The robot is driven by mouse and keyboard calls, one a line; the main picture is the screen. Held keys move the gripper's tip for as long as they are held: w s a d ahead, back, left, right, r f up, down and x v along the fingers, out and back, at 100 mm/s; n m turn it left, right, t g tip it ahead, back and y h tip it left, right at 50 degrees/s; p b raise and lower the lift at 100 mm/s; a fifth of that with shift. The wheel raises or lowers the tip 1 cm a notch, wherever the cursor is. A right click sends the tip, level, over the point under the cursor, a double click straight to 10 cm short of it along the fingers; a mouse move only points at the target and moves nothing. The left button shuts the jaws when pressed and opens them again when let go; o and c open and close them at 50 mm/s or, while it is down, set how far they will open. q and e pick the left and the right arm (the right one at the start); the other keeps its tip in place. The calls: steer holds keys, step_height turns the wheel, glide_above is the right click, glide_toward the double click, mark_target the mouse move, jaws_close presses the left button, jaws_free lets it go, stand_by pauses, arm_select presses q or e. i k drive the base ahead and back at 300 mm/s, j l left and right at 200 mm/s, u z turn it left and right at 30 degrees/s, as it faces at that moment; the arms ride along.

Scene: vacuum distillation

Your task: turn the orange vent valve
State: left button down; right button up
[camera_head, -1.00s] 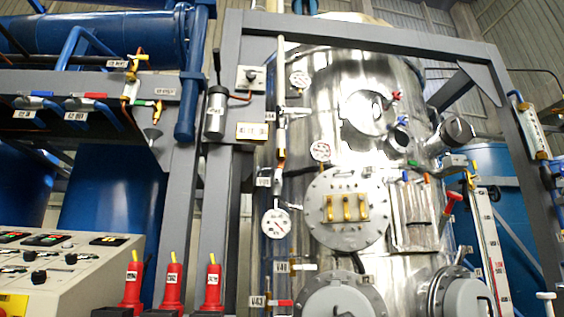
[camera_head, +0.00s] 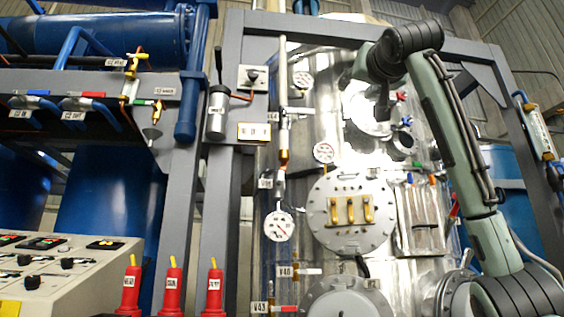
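A small orange handle (camera_head: 432,180) shows on the right side of the steel vessel (camera_head: 330,95), below a green handle (camera_head: 417,164). It is too small to tell whether this is the vent valve or how far it is turned. My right arm reaches up from the lower right, and its wrist bends over the upper vessel. My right gripper (camera_head: 381,105) points down in front of the round upper port, above and left of the orange handle and apart from it. Its fingers are too dark and small to read. My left gripper is not in view.
Red (camera_head: 401,97) and blue (camera_head: 407,121) handles sit near my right gripper. A round flange (camera_head: 350,240) with yellow clamps lies below. A grey frame (camera_head: 330,27) surrounds the vessel.

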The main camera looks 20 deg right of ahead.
mark_target(283, 168)
steer(key=i, duration=1.35)
